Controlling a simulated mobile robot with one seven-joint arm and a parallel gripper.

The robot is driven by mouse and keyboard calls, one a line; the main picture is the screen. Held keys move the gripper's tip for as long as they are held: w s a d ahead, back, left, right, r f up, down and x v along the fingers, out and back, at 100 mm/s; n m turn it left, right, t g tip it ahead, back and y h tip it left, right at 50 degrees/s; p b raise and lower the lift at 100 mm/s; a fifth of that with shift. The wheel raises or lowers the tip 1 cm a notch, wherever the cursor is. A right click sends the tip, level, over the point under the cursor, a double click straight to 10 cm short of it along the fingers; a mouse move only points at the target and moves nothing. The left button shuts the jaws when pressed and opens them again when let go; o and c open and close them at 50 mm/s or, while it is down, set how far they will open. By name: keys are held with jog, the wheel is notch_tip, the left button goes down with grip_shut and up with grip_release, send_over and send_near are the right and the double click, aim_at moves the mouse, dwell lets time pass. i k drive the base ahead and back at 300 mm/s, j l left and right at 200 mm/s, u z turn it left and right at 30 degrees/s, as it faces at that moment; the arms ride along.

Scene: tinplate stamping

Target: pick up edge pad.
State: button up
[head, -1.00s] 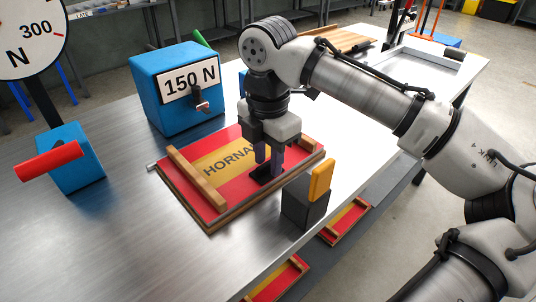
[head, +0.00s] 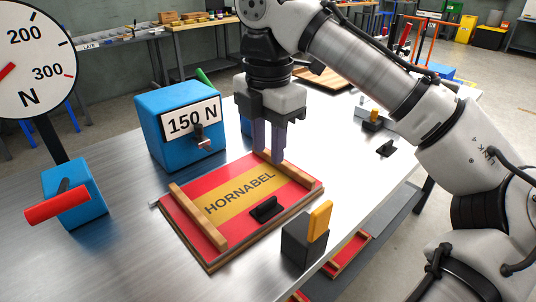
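A small black pad (head: 264,208), which looks like the edge pad, lies on the red and yellow HORNABEL plate (head: 226,199), near its front right edge. My gripper (head: 270,155) is above the plate's back right side, higher than the black pad and apart from it. Its two fingers point down with a gap between them, and nothing shows between them. A dark block (head: 300,245) with a yellow upright piece (head: 319,221) stands just right of the plate's front corner.
A blue 150 N box (head: 160,140) stands behind the plate. A blue block with a red handle (head: 57,206) and a dial gauge (head: 30,70) are at left. Small dark parts (head: 386,148) lie at the back right. Wooden strips (head: 197,218) edge the plate.

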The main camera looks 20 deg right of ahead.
aim_at(387, 149)
jog(key=z, duration=1.35)
